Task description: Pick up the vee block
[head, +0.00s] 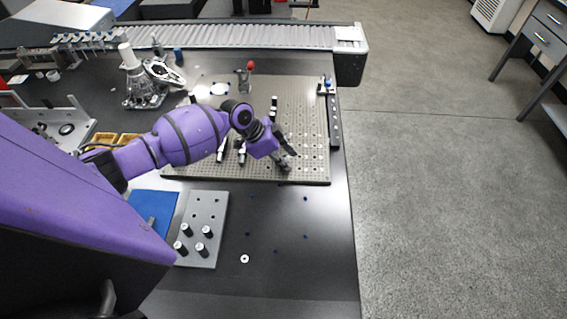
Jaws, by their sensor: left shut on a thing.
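My left arm reaches in from the left, and its gripper (282,147) is over the right part of the perforated fixture plate. The dark fingers are shut on a small grey metal piece (285,163), which looks to be the vee block. The fingers and wrist hide part of it, so its groove does not show. I cannot tell whether it touches the plate or is just above it. My right gripper is not in view.
The perforated plate (310,120) carries several small fixtures, including a red-knobbed one (246,72). A roller conveyor (250,37) runs behind. The table's front right is mostly clear, with a small white washer (244,259).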

